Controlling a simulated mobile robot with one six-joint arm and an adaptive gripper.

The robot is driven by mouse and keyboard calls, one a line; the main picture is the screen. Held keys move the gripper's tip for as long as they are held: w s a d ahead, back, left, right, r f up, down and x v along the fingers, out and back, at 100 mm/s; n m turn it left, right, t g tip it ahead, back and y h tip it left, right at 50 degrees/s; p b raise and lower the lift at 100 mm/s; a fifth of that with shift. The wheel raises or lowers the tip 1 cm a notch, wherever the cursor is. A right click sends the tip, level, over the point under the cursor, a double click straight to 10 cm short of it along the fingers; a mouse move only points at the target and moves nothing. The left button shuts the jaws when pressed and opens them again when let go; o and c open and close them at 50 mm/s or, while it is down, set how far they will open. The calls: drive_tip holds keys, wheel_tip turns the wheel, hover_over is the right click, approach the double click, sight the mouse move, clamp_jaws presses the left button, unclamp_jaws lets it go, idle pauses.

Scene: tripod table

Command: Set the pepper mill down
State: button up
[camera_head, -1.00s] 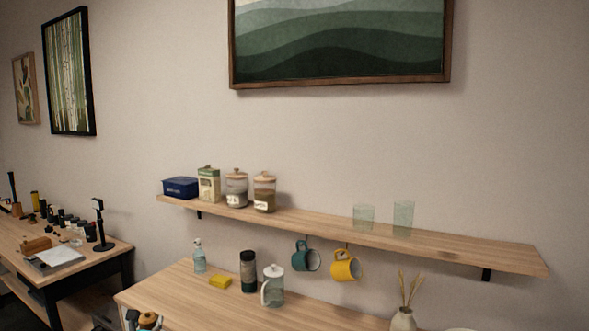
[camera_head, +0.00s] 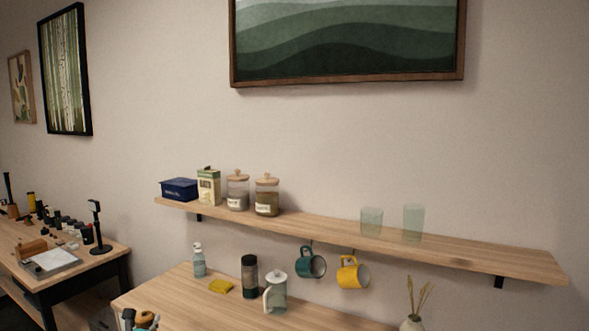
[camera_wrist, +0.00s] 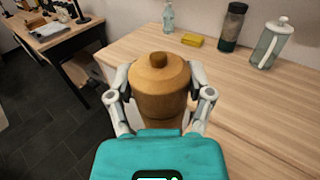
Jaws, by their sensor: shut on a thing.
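The pepper mill (camera_wrist: 160,85) is a wooden, rounded piece with a small knob on top. In the wrist view it stands upright between the fingers of my gripper (camera_wrist: 160,100), which is shut on it. Its lower part is hidden by my gripper, so I cannot tell whether its base touches anything. In the wrist view it overlaps the left edge of the wooden counter (camera_wrist: 255,110). In the head view the top of the mill (camera_head: 147,319) shows at the bottom edge, near the counter's front left corner.
On the counter's back stand a soap bottle (camera_head: 199,261), a yellow sponge (camera_head: 220,287), a dark jar (camera_head: 249,276) and a glass press (camera_head: 276,293). A shelf (camera_head: 330,234) with hanging mugs is above. The counter's middle is bare. A black-legged table (camera_wrist: 62,40) stands left.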

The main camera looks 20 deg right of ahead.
drive_tip(key=shift+d+r, duration=0.1)
drive_tip(key=w+d+r+h+p, duration=0.1)
drive_tip(key=w+d+r+p, duration=0.7)
drive_tip(key=d+r+p, duration=0.25)
drive_tip(key=w+d+r+m+h+p, duration=0.1)
drive_tip(key=w+d+r+p, duration=0.2)
drive_tip(key=d+r+p, duration=0.5)
drive_tip(key=w+d+r+m+g+h+p, duration=0.1)
drive_tip(key=w+d+r+p, duration=0.2)
drive_tip(key=d, duration=1.5)
drive_tip(key=w+d+r+h+p, duration=0.1)
drive_tip(key=w+d+r+p, duration=0.3)
drive_tip(key=d+r+p, duration=0.8)
drive_tip(key=shift+d+r+m+g+p, duration=0.3)
drive_tip(key=shift+d+m+p, duration=0.1)
drive_tip(key=shift+d, duration=0.55)
drive_tip(key=shift+f, duration=0.15)
